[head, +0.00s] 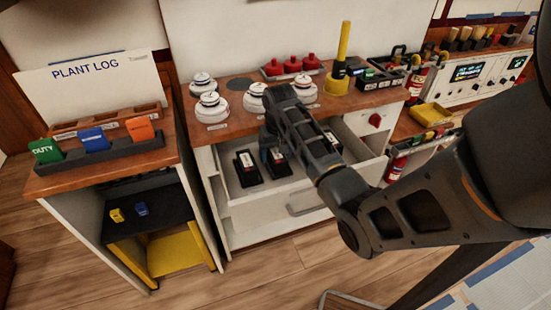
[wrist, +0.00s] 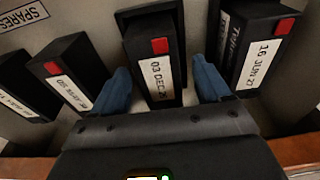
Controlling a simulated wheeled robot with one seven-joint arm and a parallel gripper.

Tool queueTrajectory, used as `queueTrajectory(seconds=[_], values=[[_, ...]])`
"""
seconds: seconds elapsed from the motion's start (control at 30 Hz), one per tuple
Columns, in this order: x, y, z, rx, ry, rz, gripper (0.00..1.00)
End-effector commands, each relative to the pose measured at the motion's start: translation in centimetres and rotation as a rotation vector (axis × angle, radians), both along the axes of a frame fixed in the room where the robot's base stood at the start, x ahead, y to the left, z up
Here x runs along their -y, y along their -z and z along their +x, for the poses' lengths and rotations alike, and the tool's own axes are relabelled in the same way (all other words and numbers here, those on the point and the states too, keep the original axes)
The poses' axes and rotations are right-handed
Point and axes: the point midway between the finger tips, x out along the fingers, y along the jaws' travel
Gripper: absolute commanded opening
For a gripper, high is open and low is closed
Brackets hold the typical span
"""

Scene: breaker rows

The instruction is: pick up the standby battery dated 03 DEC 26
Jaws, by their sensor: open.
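A black standby battery (wrist: 152,55) with a red square and a white label reading "03 DEC 2", its last digit not clear, stands in the middle of the wrist view. My gripper (wrist: 161,72) is open, with one blue finger on each side of this battery; I cannot tell whether they touch it. To the right is a battery (wrist: 262,50) labelled 16 JUN 27. To the left is a battery (wrist: 66,75) whose label seems to read MAY. In the head view my gripper (head: 270,152) reaches down into the open drawer, partly hiding the batteries.
The batteries stand in a pulled-out white drawer (head: 262,212), whose walls surround them. Another battery (wrist: 20,88) stands at far left, by a SPARES label (wrist: 22,14). White domed items (head: 211,107) and a yellow-handled tool (head: 340,70) are on the counter above.

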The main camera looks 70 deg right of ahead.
Motion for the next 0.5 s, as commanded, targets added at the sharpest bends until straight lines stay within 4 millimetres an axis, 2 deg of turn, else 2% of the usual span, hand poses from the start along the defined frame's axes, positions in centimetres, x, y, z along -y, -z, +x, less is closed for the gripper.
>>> queueTrajectory(seconds=[0.3, 0.5], values=[[0.03, 0.53, 0.04, 0.001, 0.0, -0.001, 0.76], [0.04, 0.52, 0.03, 0.001, 0.0, -0.001, 0.56]])
